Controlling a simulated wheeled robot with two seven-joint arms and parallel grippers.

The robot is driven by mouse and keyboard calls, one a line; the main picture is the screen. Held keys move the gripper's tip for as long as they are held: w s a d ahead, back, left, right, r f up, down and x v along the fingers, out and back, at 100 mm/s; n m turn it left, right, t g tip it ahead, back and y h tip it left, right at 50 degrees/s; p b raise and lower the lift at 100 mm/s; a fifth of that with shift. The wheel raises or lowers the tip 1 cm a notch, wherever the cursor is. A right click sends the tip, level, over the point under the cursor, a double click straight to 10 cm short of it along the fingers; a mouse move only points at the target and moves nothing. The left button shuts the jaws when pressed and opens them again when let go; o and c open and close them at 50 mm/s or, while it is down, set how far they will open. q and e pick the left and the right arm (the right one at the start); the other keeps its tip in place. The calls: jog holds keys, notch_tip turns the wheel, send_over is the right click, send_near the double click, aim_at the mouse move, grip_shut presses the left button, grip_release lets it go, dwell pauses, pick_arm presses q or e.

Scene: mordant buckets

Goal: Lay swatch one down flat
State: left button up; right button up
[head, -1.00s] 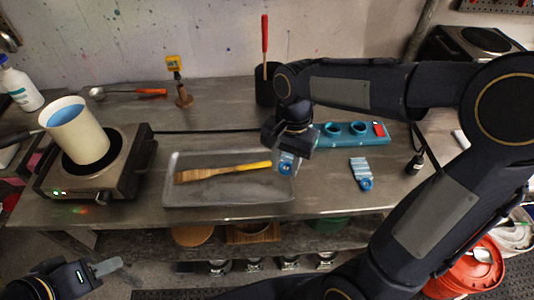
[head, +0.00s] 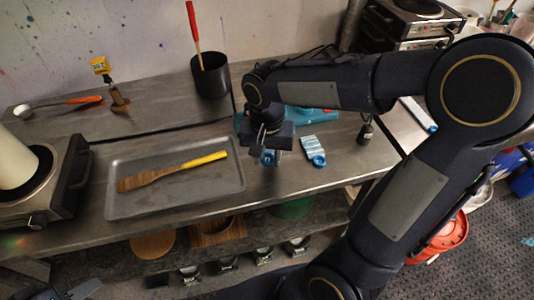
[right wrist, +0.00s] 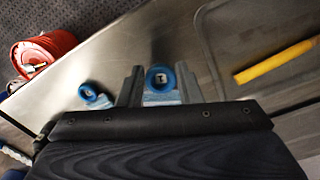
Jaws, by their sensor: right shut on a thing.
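My right gripper (head: 268,152) is shut on a pale blue swatch with a blue ring tag; the held swatch (head: 267,158) hangs just right of the tray, in front of the teal rack. In the right wrist view the swatch's ring (right wrist: 160,77) shows between the two fingers, with a small mark too blurred to read surely. A second swatch (head: 314,150), striped pale blue with a blue ring, lies flat on the bench to the right. Its ring also shows in the right wrist view (right wrist: 88,93). My left gripper (head: 85,289) is at the bottom left, partly cut off.
The teal rack (head: 310,122) is mostly hidden behind my right arm. A black pot (head: 210,77) stands behind, a hot plate (head: 65,180) at left. Bare bench lies between tray and second swatch.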

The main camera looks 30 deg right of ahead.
jog(key=shift+f+b, duration=1.95)
jog(key=shift+f, duration=0.8)
jog(key=o, duration=1)
jog(key=shift+c, duration=0.2)
notch_tip(320, 180, up, 8)
jog(key=shift+f+p, duration=0.1)
jog(key=shift+p, duration=0.35)
